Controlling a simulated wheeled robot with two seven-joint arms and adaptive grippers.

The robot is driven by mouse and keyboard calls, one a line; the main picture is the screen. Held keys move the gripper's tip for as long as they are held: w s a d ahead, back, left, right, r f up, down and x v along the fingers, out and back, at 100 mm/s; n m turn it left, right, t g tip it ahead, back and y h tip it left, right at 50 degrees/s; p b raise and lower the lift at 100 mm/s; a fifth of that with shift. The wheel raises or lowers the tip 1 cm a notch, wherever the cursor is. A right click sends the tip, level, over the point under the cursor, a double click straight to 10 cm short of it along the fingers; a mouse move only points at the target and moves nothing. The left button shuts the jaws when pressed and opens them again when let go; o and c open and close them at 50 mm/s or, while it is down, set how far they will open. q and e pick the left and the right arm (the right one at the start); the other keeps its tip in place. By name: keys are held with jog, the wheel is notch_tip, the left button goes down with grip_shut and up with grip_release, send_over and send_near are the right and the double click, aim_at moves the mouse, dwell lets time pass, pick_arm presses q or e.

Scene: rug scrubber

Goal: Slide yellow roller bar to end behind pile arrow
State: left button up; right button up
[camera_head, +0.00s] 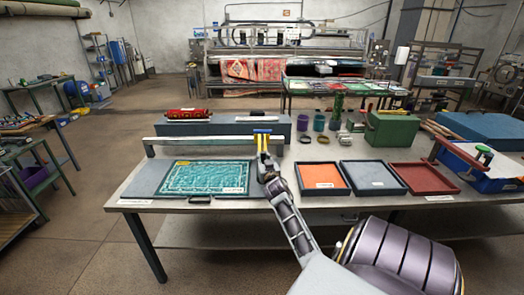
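A small yellow and blue piece (262,132), which looks like the roller bar, shows at the right part of a pale raised rail (200,140) behind the rug sample. My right gripper (264,150) reaches up from the bottom and meets the rail just below this piece. Its fingers are small and overlap the yellow piece, so I cannot tell whether they are closed on it. A teal patterned rug sample (205,177) lies flat on a grey board at the table's left. I cannot make out a pile arrow on it. My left gripper is out of view.
The worktable (275,205) also holds an orange-lined tray (323,189), a grey tray (370,190) and a red tray (422,192) on the right. A long grey-blue block (215,128) with a red brush (188,114) stands behind the rail. A green box (392,130) stands farther right.

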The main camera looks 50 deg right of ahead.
jog(key=o, duration=0.4)
jog(key=shift+s+d, duration=0.2)
jog(key=shift+s, duration=0.05)
jog(key=shift+w, duration=0.1)
jog(key=shift+a, duration=0.15)
jog(key=v, duration=1.2)
dwell(0.3)
jog(key=shift+n, duration=0.5)
